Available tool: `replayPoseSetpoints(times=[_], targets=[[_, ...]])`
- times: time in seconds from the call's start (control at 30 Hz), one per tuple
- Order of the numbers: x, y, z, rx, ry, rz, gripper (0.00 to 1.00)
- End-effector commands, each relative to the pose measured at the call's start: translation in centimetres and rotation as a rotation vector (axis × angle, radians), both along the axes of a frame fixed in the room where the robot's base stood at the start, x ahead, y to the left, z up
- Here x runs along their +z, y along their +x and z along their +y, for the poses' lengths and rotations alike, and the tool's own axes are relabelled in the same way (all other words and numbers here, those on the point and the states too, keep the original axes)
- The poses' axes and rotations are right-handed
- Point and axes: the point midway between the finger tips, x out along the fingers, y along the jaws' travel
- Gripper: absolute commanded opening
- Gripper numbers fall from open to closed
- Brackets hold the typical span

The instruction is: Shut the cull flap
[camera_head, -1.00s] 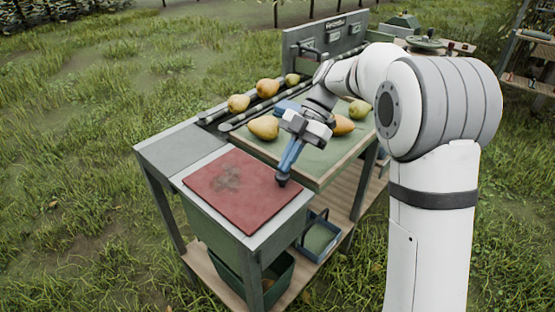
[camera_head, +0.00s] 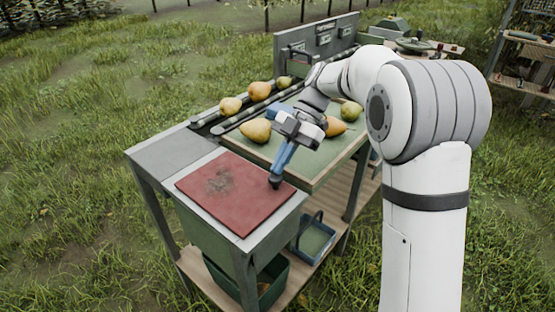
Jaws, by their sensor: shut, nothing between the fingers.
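The cull flap looks to be the red square panel (camera_head: 232,196) with a dark smudge, lying flat in the grey top at the front end of the bench. My gripper (camera_head: 276,183) is shut and empty, pointing down at the right edge of the red panel. Its tip is at or just above the panel; I cannot tell whether it touches. The tip hides a small part of that edge.
Several pears, one of them (camera_head: 255,130), lie on the green sorting tray (camera_head: 292,164) and on the dark rails (camera_head: 262,110) behind the panel. A green bin (camera_head: 276,283) and a blue-grey basket (camera_head: 313,242) stand on the lower shelf. Grass surrounds the bench.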

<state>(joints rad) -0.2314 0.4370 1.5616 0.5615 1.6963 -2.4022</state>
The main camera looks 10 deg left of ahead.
Motion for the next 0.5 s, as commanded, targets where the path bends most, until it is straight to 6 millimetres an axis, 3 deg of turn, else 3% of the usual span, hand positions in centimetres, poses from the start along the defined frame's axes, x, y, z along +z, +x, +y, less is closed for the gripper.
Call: replayPoseSetpoints(times=[0.03, 0.07, 0.23, 0.3, 0.5], targets=[[-0.8, 0.0, -0.6, -0.004, -0.025, 0.01, 0.0], [-0.1, 0.0, -0.5, -0.004, -0.021, 0.008, 0.0], [4.6, -0.1, -0.3, -0.005, 0.003, -0.014, 0.0], [2.9, 1.5, -1.3, -0.009, 0.002, -0.007, 0.0], [1.5, 5.0, -3.5, -0.005, 0.004, -0.01, 0.0]])
